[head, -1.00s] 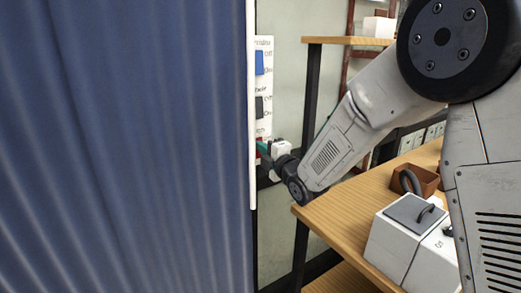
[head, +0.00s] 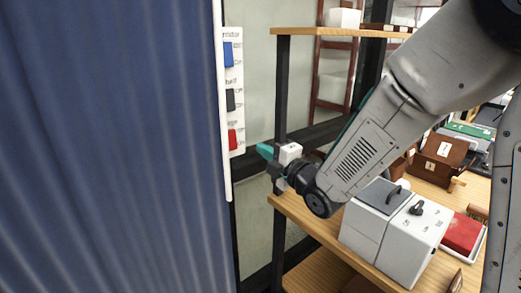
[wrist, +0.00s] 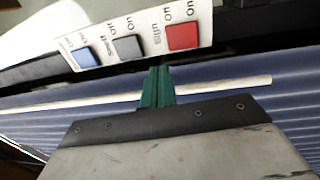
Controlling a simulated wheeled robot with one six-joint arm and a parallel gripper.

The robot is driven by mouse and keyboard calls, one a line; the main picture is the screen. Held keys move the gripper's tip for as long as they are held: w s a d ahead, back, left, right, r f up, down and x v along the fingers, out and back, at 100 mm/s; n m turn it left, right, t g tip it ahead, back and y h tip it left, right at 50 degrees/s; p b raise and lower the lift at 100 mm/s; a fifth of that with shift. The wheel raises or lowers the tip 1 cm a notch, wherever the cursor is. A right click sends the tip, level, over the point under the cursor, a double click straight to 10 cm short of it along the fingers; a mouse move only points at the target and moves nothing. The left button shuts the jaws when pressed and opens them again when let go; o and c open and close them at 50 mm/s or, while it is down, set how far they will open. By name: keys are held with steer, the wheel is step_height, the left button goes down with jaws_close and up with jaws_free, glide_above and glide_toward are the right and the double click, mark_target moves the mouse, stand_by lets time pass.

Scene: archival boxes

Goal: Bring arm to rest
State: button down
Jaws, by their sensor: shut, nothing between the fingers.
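My gripper (head: 266,152) is at the end of my arm, left of the wooden shelf's front corner and just right of the blue curtain. In the wrist view its green fingers (wrist: 157,86) are together with nothing between them. Behind the fingers in that view is a white switch panel (wrist: 143,34) with a blue, a dark grey and a red switch. The same panel (head: 233,104) shows in the head view beside the curtain edge, above and left of the gripper. The fingers appear apart from the panel, though the exact gap is hard to tell.
A blue curtain (head: 110,150) with a white edge strip fills the left. A wooden shelf (head: 318,228) on the right holds white boxes (head: 392,230), a red item (head: 462,234) and a brown box (head: 440,157). A dark post (head: 281,90) stands behind the gripper.

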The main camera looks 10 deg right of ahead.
steer(key=d+f+m+g+h, duration=0.45)
steer(key=f+m, duration=0.25)
steer(key=f, duration=0.3)
steer(key=s+d+f+m+g+h, duration=0.2)
steer(key=s+d+m+g+h, duration=0.3)
steer(key=s, duration=0.3)
steer(key=s+d+r+m+g, duration=0.1)
steer(key=s+d+r+m, duration=0.2)
steer(key=s, duration=0.6)
steer(key=s+d+r+m+g, duration=0.2)
steer(key=s+r+m, duration=0.3)
steer(key=s, duration=0.4)
steer(key=s+d+r+m+g, duration=0.2)
steer(key=s+d+r+m, duration=0.2)
steer(key=s, duration=0.5)
steer(key=shift+s+d+m+h, duration=0.2)
steer(key=shift+d+m+h, duration=0.15)
steer(key=shift+h, duration=0.1)
steer(key=shift+f, duration=0.1)
